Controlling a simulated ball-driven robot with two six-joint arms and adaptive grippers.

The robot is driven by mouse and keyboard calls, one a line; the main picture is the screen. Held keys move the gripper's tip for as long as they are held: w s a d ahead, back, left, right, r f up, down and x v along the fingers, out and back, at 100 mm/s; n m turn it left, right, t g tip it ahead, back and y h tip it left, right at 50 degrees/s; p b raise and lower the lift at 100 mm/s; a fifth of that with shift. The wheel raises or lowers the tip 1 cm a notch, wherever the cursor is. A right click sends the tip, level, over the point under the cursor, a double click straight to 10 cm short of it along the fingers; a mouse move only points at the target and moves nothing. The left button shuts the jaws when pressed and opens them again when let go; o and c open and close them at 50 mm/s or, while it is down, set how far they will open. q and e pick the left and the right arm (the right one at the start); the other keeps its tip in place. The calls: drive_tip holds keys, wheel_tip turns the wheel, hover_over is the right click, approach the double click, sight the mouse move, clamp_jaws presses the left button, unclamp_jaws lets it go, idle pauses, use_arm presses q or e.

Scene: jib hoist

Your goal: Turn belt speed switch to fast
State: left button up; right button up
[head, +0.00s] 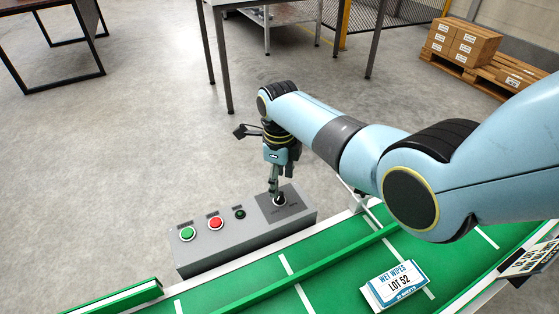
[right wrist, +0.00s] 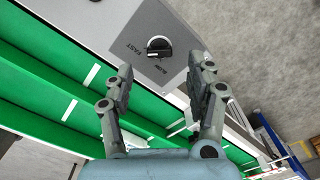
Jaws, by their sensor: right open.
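The belt speed switch is a black round knob (right wrist: 158,46) on a dark grey plate, with FAST and SLOW printed around it in the right wrist view. A light bar crosses the knob; I cannot tell for sure which word it points to. In the head view the knob (head: 279,200) sits at the right end of a grey control box (head: 215,247), partly hidden by my gripper. My right gripper (head: 275,188) points down over it. In the right wrist view its two fingers (right wrist: 160,76) are apart with nothing between them, and the knob shows beyond the tips. My left gripper is not in view.
The box also carries a green button (head: 187,234), a red button (head: 216,222) and a small dark indicator (head: 239,213). A green conveyor belt (head: 330,280) runs in front, bearing a wet wipes pack (head: 395,286). Bare floor lies behind the box.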

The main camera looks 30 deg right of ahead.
wheel_tip(320, 180, up, 6)
drive_tip(key=shift+r, duration=0.2)
idle(0.4)
